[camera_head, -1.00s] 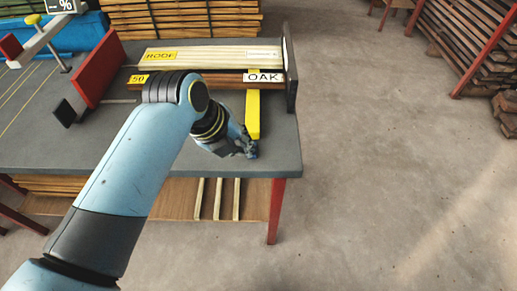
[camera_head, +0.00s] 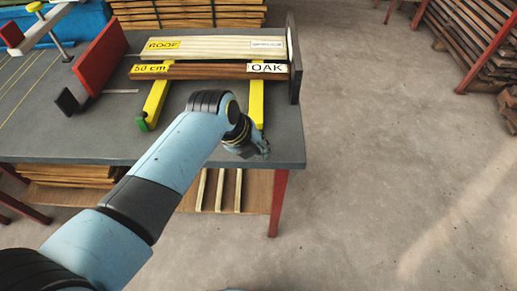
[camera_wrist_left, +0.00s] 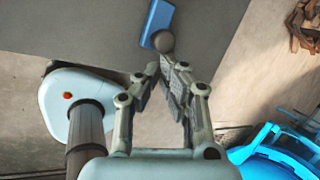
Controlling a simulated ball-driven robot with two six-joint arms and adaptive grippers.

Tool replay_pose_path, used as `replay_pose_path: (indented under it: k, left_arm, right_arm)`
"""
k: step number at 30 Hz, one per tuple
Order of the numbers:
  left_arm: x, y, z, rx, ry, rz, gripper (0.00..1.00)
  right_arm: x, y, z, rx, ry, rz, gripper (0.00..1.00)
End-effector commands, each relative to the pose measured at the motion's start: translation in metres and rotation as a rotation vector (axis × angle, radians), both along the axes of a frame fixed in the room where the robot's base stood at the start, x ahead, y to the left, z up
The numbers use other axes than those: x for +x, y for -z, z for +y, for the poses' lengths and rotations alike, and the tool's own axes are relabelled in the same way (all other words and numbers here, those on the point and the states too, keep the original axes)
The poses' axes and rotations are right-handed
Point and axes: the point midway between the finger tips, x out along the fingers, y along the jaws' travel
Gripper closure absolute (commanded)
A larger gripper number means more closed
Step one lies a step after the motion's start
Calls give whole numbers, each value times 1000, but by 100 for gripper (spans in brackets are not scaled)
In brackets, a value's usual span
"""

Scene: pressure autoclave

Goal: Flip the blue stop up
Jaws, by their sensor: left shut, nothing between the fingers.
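The blue stop shows in the left wrist view as a flat blue bar (camera_wrist_left: 158,17) against the grey tabletop, with a round dark grey knob (camera_wrist_left: 163,42) at its lower end. My left gripper (camera_wrist_left: 165,62) is shut and empty, its fingertips just below the knob. I cannot tell whether they touch it. In the head view my left gripper (camera_head: 262,151) is near the front edge of the table (camera_head: 200,145), by the front end of the right yellow bar (camera_head: 257,103). It hides the blue stop there. My right gripper is not in view.
A left yellow bar (camera_head: 156,100) ends in a green stop (camera_head: 142,124). Boards labelled ROOF (camera_head: 215,46) and OAK (camera_head: 210,70) lie across the bars, against a dark upright plate (camera_head: 294,60). A red plate (camera_head: 100,53) stands at left. Floor at right is clear.

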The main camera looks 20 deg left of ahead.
Motion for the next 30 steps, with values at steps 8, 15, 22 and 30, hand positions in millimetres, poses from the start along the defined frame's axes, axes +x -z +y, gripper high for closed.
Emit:
replay_pose_path:
  k: [8, 15, 22, 30]
  left_arm:
    - [4, 9, -2, -1, 0, -1, 100]
    - [4, 8, -2, -1, 0, 1, 100]
    - [6, 4, -1, -10, 1, 39, 100]
    - [7, 2, -2, -23, 0, 78, 100]
  right_arm:
    - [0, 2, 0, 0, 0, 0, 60]
    - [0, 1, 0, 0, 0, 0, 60]
    - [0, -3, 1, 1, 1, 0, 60]
    - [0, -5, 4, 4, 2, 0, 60]
